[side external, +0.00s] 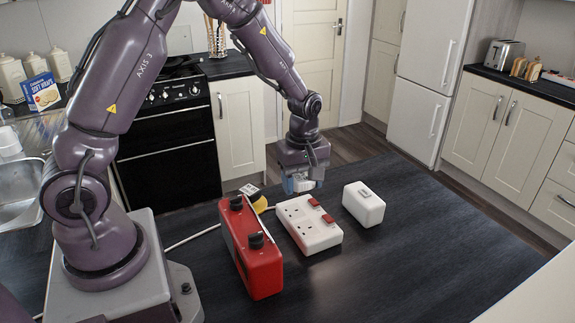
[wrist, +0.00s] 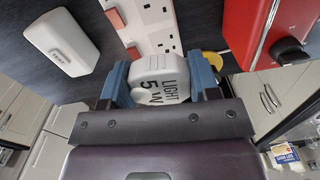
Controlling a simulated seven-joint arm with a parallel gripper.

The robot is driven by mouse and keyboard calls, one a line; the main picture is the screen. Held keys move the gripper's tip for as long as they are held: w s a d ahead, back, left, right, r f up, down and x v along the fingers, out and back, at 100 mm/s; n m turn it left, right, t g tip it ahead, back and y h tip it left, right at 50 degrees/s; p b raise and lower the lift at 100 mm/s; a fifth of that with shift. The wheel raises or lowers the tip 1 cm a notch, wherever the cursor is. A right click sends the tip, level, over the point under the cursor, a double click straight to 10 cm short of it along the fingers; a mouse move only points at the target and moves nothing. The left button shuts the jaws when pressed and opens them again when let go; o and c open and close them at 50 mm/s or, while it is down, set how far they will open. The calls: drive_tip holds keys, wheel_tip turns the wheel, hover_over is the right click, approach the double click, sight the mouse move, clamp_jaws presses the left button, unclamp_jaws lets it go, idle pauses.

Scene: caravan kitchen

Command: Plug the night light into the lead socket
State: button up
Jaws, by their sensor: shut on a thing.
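The night light (wrist: 158,72) is a small white block marked "LIGHT 5 W". My gripper (wrist: 160,82) is shut on it, with a blue finger on either side. In the side view my gripper (side external: 302,184) holds the night light above the black worktop, at the far end of the white double socket. Its plug side is hidden. This socket (side external: 318,238), which I take as the lead socket, has two outlets and two red switches. It also shows in the wrist view (wrist: 155,38), just beyond the night light. I see no contact between them.
A red box (side external: 262,272) with black knobs stands left of the socket. A yellow item (side external: 259,204) with a white label lies behind it. A white block (side external: 364,208) with a small switch stands to the right. A white cable (side external: 192,237) runs left. The front right worktop is clear.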

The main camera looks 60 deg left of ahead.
drive_tip(key=shift+d+f, duration=0.1)
drive_tip(key=shift+d, duration=1.1)
drive_tip(key=shift+s+d+f+n, duration=0.1)
drive_tip(key=shift+d+f+n, duration=0.2)
drive_tip(key=shift+n, duration=0.3)
hover_over(307, 228)
drive_tip(key=s+d, duration=0.1)
drive_tip(key=d, duration=0.1)
drive_tip(key=shift+s+f, duration=0.2)
drive_tip(key=shift+f, duration=3.45)
drive_tip(key=shift+w+f, duration=0.1)
drive_tip(key=shift+f, duration=1.3)
drive_tip(key=o, duration=0.8)
drive_tip(key=shift+d, duration=0.1)
drive_tip(key=shift+o, duration=1)
wheel_tip(307, 228, up, 14)
